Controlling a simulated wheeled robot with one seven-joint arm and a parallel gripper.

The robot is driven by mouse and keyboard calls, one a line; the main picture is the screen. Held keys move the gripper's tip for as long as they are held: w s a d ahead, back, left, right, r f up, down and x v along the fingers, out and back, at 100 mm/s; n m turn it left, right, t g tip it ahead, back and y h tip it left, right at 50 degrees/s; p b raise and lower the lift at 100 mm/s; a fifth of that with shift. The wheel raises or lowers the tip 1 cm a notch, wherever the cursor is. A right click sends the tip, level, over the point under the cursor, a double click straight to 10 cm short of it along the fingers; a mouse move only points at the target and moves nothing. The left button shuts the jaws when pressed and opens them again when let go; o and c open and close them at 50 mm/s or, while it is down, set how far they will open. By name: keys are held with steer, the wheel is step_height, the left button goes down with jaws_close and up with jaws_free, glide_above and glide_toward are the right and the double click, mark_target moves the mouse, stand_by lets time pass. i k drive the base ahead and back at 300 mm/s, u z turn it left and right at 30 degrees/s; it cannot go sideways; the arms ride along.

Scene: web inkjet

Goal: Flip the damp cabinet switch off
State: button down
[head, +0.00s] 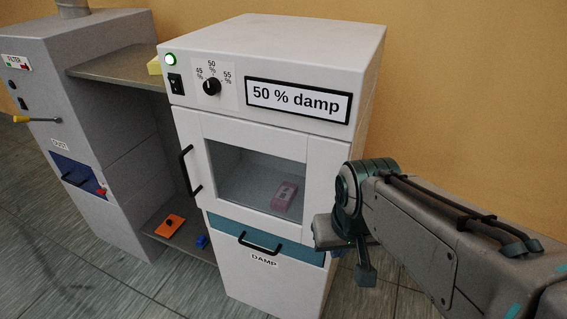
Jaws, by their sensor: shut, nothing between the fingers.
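The damp cabinet (270,60) is a white box with a display reading "50 % damp" (299,101). Its black rocker switch (175,84) is at the upper left of the front panel. A green lamp (170,59) above the switch is lit. The switch is too small to tell which side is pressed. A black dial (211,87) to its right points up toward 50 %. My gripper (366,274) appears shut and empty, low at the cabinet's right side, well apart from the switch. My arm partly hides the cabinet's lower right.
The window door (254,173) is shut, with a pink object (285,196) behind it. Below is a drawer (262,246) labelled DAMP. A grey filter cabinet (85,130) stands left, joined by a shelf (115,67). Orange (171,226) and blue (202,241) items lie low between them.

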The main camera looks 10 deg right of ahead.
mark_target(175, 83)
steer(key=k, duration=0.5)
steer(key=u, duration=0.65)
steer(key=i, duration=0.75)
steer(key=u, duration=0.15)
